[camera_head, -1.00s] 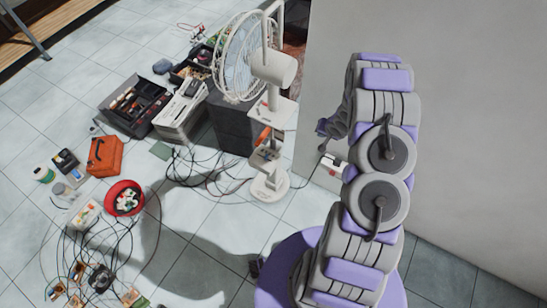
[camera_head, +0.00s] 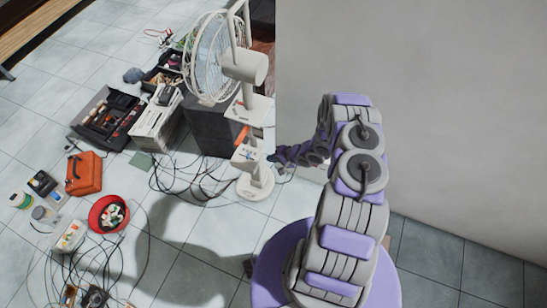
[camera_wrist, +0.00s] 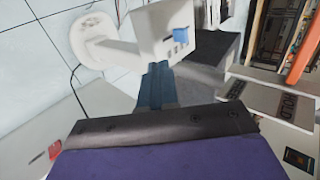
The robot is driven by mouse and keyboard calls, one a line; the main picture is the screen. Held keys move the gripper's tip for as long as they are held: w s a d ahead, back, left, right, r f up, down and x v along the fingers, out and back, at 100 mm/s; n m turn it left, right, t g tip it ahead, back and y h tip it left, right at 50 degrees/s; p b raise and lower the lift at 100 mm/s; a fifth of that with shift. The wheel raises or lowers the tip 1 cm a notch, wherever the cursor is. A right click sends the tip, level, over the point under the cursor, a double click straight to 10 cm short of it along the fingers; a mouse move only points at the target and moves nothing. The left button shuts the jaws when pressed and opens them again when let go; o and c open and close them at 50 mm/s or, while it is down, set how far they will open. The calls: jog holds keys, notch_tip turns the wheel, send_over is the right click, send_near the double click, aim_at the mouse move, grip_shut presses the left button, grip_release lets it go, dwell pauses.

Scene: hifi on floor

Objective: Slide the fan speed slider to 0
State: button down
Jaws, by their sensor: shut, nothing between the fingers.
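A white standing fan (camera_head: 245,68) with a round wire cage stands left of my arm in the head view. Its control box (camera_head: 245,154) sits low on the stand, above the round base (camera_head: 256,182). In the wrist view, the control box (camera_wrist: 160,28) fills the upper middle. A blue slider knob (camera_wrist: 181,36) sticks out of its face. My gripper (camera_wrist: 158,70) is shut and empty, its fingertips just below and left of the knob in the picture. A gap shows between fingertips and knob. The slider's markings cannot be read. In the head view, my gripper (camera_head: 271,158) is small beside the control box.
A dark speaker-like box (camera_head: 212,120) stands behind the fan stand. Cables (camera_head: 190,180) lie on the floor left of the base. A red bowl (camera_head: 108,214) and an orange toolbox (camera_head: 84,173) are further left. A plain wall (camera_head: 430,110) is on the right.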

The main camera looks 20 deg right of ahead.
aim_at(250, 157)
jog(key=b+x, duration=0.1)
jog(key=x, duration=0.4)
jog(key=shift+w+a+f, duration=0.15)
jog(key=shift+f, duration=0.05)
jog(key=shift+w+a+f+b, duration=0.2)
jog(key=shift+w+a+b, duration=0.15)
jog(key=shift+w+a, duration=0.85)
jog(key=shift+w+a+r, duration=0.1)
jog(key=shift+w+a, duration=0.25)
jog(key=shift+w, duration=0.05)
